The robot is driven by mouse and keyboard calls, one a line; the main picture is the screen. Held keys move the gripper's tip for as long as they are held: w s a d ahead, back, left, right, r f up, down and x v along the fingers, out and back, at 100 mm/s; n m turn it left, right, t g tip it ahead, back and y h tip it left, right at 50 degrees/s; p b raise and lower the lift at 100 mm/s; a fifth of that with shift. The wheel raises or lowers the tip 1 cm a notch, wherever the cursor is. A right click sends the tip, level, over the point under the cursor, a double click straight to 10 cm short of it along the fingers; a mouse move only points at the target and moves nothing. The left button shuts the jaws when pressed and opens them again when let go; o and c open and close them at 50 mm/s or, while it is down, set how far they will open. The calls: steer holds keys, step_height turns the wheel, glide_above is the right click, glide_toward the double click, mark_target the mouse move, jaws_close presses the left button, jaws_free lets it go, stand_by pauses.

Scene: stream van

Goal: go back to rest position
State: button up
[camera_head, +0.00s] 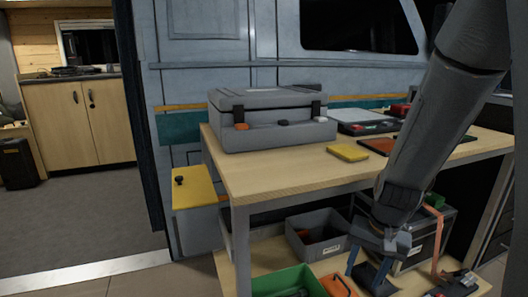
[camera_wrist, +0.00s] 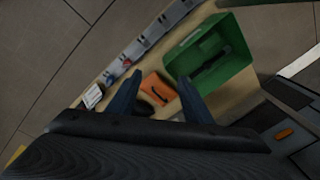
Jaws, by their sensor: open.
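My gripper (camera_head: 370,277) hangs from my dark grey arm in front of the wooden workbench, low by its bottom shelf. In the wrist view its two blue fingers (camera_wrist: 158,98) are spread apart with nothing between them. An orange object (camera_wrist: 158,88) with a dark handle-like slot lies on the shelf beyond the gap. A green bin (camera_wrist: 240,72) with a dark item inside stands beside it. The green bin also shows at the bottom of the head view (camera_head: 290,283).
A grey case (camera_head: 270,135) and a yellow pad (camera_head: 347,153) sit on the workbench (camera_head: 270,176). A grey bin (camera_head: 317,233) stands on the lower shelf. A yellow-topped box (camera_head: 195,190) is left of the bench. The floor at left (camera_head: 85,215) is clear.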

steer(key=s+a+r+n+t, duration=0.1)
steer(key=s+a+r+n, duration=0.4)
steer(key=a+r+n, duration=0.1)
steer(key=s+a+r+n+g, duration=0.1)
steer(key=s+a+r+n, duration=0.15)
steer(key=s+a, duration=0.6)
steer(key=s+a+r+n+g, duration=0.1)
steer(key=s+a+n, duration=0.4)
steer(key=a, duration=0.7)
steer(key=d+r+m+p, duration=0.4)
steer(key=d+r+p, duration=0.6)
steer(key=r+p, duration=0.3)
steer(key=d+r+m+p, duration=0.3)
steer(key=d+r+p, duration=0.7)
steer(key=p, duration=0.7)
step_height(320, 180, up, 3)
steer(key=shift+s+d+r+m+h, duration=0.1)
steer(key=shift+s+d+m+h, duration=0.25)
steer(key=shift+d+h, duration=0.05)
